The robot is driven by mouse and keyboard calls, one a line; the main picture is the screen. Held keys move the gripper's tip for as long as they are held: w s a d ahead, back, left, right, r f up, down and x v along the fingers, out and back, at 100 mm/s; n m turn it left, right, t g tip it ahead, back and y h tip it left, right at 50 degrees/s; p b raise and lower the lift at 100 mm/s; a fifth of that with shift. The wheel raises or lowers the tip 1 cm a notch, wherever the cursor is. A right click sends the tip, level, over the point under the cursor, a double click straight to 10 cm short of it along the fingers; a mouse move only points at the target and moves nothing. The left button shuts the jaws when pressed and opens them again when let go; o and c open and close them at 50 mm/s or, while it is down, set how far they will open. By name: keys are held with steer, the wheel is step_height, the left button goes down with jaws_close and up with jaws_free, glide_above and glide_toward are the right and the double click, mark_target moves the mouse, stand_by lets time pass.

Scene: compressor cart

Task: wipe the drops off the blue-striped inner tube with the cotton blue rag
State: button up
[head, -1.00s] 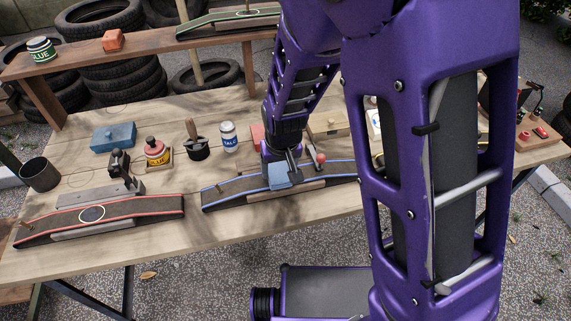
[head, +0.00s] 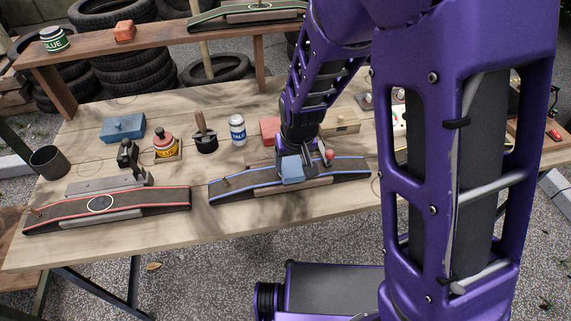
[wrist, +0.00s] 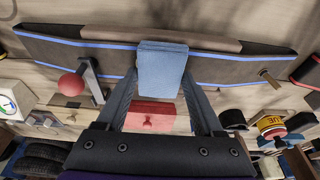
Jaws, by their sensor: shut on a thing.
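The blue-striped inner tube (head: 238,187) lies on the bench as a dark flat strip with blue edges, raised in the middle over a wooden block. It also spans the top of the wrist view (wrist: 70,48). My gripper (wrist: 162,88) is shut on the folded blue rag (wrist: 162,68). In the head view the rag (head: 291,170) is over the middle of the tube. I cannot tell whether it touches the surface. The rag covers part of the tube, and I cannot make out any drops on what shows.
A lever with a red ball knob (head: 330,155) stands close beside the rag. A red-striped tube (head: 150,203) lies left. Behind are a blue box (head: 123,128), a glue pot (head: 166,145), a can (head: 237,130) and a red box (head: 269,132). The bench front is clear.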

steer(key=shift+w+d+f+b, duration=0.15)
steer(key=shift+d+b, duration=0.1)
steer(key=shift+d, duration=0.35)
steer(key=shift+w+d+r+b, duration=0.1)
steer(key=shift+w+d+b, duration=0.1)
steer(key=shift+d, duration=0.35)
steer(key=shift+w+d+f+b, duration=0.1)
steer(key=shift+d+b, duration=0.15)
steer(key=shift+d, duration=0.35)
steer(key=shift+r+p, duration=2.25)
steer(key=shift+r, duration=0.8)
steer(key=shift+r, duration=0.15)
step_height(320, 180, up, 3)
steer(key=shift+f+p, duration=0.15)
steer(key=shift+p, duration=1)
